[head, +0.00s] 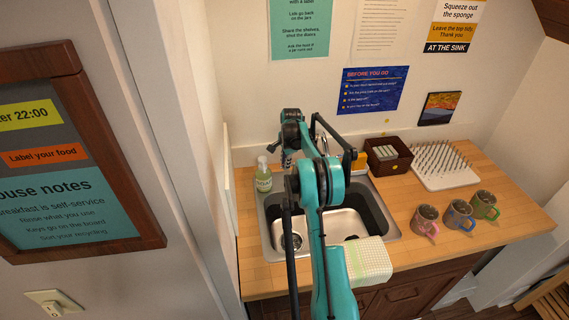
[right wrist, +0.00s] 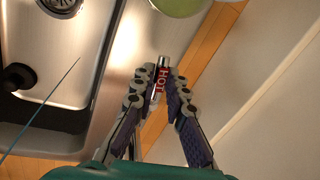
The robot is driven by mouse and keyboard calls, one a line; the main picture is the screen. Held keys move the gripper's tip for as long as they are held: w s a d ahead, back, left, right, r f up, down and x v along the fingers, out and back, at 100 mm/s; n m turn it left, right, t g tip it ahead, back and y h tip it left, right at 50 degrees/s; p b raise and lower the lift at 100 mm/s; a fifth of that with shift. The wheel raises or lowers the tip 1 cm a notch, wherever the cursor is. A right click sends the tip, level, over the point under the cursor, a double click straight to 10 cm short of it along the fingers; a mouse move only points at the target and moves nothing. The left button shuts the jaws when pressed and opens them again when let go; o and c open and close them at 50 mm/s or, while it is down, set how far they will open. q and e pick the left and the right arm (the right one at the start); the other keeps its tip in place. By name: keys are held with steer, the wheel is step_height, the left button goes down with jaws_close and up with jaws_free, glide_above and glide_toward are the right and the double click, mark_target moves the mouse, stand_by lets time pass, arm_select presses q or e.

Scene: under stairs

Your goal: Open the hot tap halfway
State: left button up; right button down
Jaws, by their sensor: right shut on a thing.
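The hot tap's handle (right wrist: 162,72) is a small metal lever with a red HOT label, seen in the right wrist view. My right gripper (right wrist: 157,80) has its two fingers closed on the lever from either side. In the head view my right gripper (head: 286,160) is at the back left of the sink (head: 385,232). There my teal arm reaches over the basin and hides most of the tap, so I cannot tell how far the lever is turned. My left gripper is not in view.
A soap bottle (head: 263,178) stands just left of my right gripper. A checked cloth (head: 368,262) hangs over the sink's front edge. Several mugs (head: 458,214), a dark box (head: 388,157) and a white drying rack (head: 441,168) stand to the right. A wall is close on the left.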

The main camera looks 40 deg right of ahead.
steer(key=shift+s+d+n+y+b, duration=0.15)
steer(key=shift+s+n, duration=0.3)
steer(key=shift+n, duration=0.55)
steer(key=shift+s+n+y+b, duration=0.25)
steer(key=shift+s+n, duration=0.25)
steer(key=shift+n, duration=0.5)
steer(key=shift+s+d+n+y+b, duration=0.15)
steer(key=shift+s+n, duration=0.3)
steer(key=shift+n, duration=0.55)
steer(key=shift+a, duration=0.1)
steer(key=c, duration=1.5)
jaws_free()
steer(key=shift+c, duration=0.2)
steer(key=shift+r, duration=0.1)
step_height(320, 180, up, 12)
steer(key=s, duration=0.2)
steer(key=shift+s+d, duration=0.2)
steer(key=shift+d, duration=0.1)
steer(key=shift+f, duration=0.2)
